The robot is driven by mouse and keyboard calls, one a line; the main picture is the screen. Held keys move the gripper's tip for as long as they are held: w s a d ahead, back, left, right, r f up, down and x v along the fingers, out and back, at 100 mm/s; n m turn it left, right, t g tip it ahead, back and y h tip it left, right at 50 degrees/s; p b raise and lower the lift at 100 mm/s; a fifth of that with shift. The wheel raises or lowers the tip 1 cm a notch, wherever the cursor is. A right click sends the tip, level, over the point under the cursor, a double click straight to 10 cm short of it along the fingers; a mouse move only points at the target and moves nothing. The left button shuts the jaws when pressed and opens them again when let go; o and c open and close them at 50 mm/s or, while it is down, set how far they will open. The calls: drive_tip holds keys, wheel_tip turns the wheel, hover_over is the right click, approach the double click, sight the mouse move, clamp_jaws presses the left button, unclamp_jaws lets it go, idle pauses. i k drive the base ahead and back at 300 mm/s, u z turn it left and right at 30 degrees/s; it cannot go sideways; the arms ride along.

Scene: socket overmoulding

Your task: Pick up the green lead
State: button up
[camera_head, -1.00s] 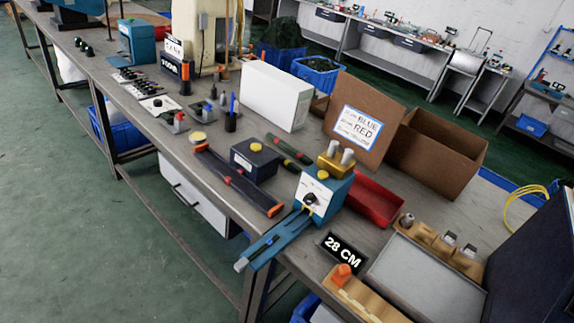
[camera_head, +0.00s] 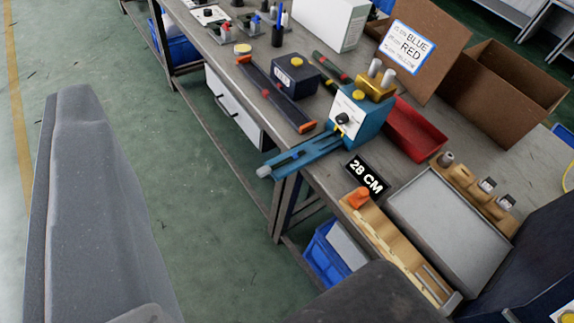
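I cannot make out a green lead in this view. A dark green bar with red ends (camera_head: 330,66) lies on the bench behind the dark blue box, too small to identify further. A large smooth grey form (camera_head: 90,210) fills the left side and a dark form (camera_head: 365,296) rises at the bottom edge; these look like parts of my own arm. My gripper's fingertips are not in view.
A blue device (camera_head: 345,118) with a long blue slide stands at the bench's front edge, by a "28 CM" sign (camera_head: 367,174). A red tray (camera_head: 414,130), grey tray (camera_head: 450,222), wooden holder (camera_head: 392,240) and cardboard box (camera_head: 500,88) lie right. Open green floor is at left.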

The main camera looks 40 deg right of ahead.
sight(265, 170)
drive_tip(key=z, duration=0.05)
drive_tip(key=i, duration=1)
drive_tip(key=u, duration=0.05)
